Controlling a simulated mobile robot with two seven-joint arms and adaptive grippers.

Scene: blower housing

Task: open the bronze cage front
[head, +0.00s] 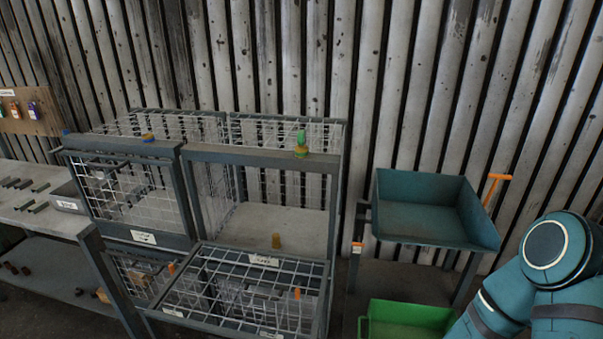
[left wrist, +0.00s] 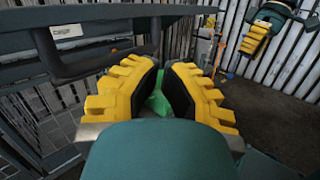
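A rack of wire cages stands left of centre in the head view. The upper left cage front (head: 130,195) is upright in its bay, with a white label (head: 144,237). The upper right bay (head: 265,222) is open at the front. Below it a mesh panel (head: 225,290) slopes outward. The labels are too small to read, so I cannot tell which front is bronze. In the left wrist view my left gripper (left wrist: 165,78) has a gap between its yellow fingers, right of a dark bar handle (left wrist: 95,65). My right gripper (left wrist: 257,35) is far off at upper right.
A teal tray stand (head: 420,215) with an orange handle (head: 494,184) is right of the rack. A green bin (head: 405,322) lies low in front of it. A shelf bench (head: 35,210) with small parts is at left. A corrugated wall closes the back.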

